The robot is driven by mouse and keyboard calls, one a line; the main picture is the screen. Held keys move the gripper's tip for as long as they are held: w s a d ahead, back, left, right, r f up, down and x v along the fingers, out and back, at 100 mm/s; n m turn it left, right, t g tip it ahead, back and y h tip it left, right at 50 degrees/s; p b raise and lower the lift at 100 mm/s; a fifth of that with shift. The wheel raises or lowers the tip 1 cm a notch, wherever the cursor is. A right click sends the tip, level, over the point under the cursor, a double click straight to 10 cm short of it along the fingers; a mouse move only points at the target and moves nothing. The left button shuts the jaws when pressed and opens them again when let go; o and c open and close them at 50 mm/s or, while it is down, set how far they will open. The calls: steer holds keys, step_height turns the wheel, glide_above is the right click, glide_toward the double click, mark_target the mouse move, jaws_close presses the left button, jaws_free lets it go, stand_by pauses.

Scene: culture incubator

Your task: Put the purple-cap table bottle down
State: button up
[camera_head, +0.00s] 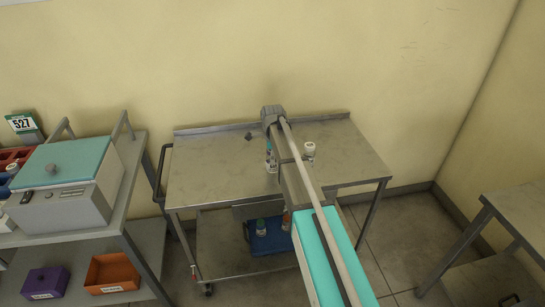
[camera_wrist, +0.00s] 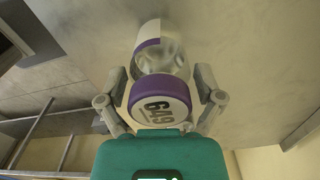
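The purple-cap bottle (camera_wrist: 160,97) fills the middle of the wrist view. It has a purple-rimmed cap with a white top marked 649, and a clear and white body with a purple band. My gripper (camera_wrist: 161,98) has one finger on each side of the bottle, close against it near the cap. The bottle's base points away from the camera, toward a grey metal surface. I cannot tell whether the base touches it.
The lower shelf holds a blue tray (camera_head: 268,238) with bottles. The table's left part is clear. A teal-lidded device (camera_head: 65,170) stands on the left cart.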

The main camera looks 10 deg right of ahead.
steer(key=shift+r, duration=0.15)
stand_by(0.4)
step_height(320, 180, up, 12)
steer(key=p, duration=1.2)
stand_by(0.7)
steer(key=s+n, duration=2)
steer(key=s, duration=0.9)
steer(key=shift+a, duration=0.1)
